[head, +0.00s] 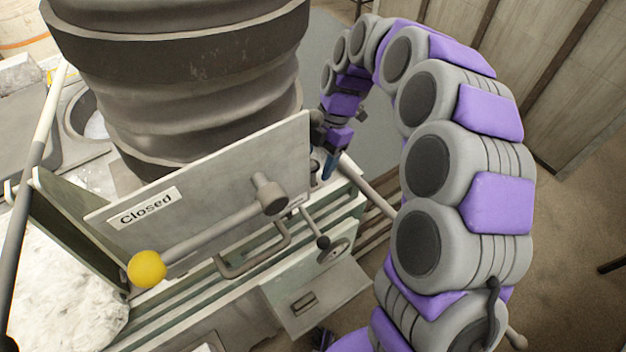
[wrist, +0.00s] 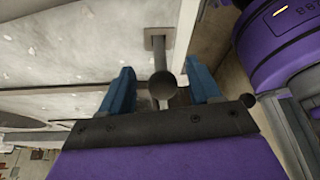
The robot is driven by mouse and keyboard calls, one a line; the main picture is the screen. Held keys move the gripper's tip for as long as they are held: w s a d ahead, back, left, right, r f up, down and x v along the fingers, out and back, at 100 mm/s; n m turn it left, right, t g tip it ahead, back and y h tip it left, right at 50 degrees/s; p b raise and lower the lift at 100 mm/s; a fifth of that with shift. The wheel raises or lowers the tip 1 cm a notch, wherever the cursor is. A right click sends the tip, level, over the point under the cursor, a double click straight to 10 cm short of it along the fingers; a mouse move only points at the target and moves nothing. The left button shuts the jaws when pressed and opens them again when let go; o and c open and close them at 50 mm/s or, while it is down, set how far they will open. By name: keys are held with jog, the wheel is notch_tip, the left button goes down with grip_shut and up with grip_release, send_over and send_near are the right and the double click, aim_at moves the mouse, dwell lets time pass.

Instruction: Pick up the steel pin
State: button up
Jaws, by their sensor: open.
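In the wrist view a grey rod with a dark round knob, which looks like the steel pin (wrist: 162,85), sticks out from a small square plate on a pale panel. The two blue fingers of my gripper (wrist: 162,74) stand apart, one on each side of the knob, with a visible gap on both sides. In the head view my gripper (head: 330,165) points down by the right edge of the panel marked "Closed". The pin is not clearly seen there, and only one blue finger shows well.
The "Closed" panel (head: 215,185) carries a lever with a yellow ball (head: 146,269). A large dark ribbed column (head: 185,75) stands behind it. A grey bar (head: 368,188) and a small black-knobbed lever (head: 322,242) are close below my gripper. Open floor lies to the right.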

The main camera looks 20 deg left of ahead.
aim_at(313, 187)
jog(key=x, duration=0.4)
jog(key=shift+s+a+f, duration=0.1)
jog(key=shift+s+f, duration=0.05)
jog(key=shift+c, duration=0.4)
jog(key=c, duration=1)
jog(key=shift+o, duration=0.2)
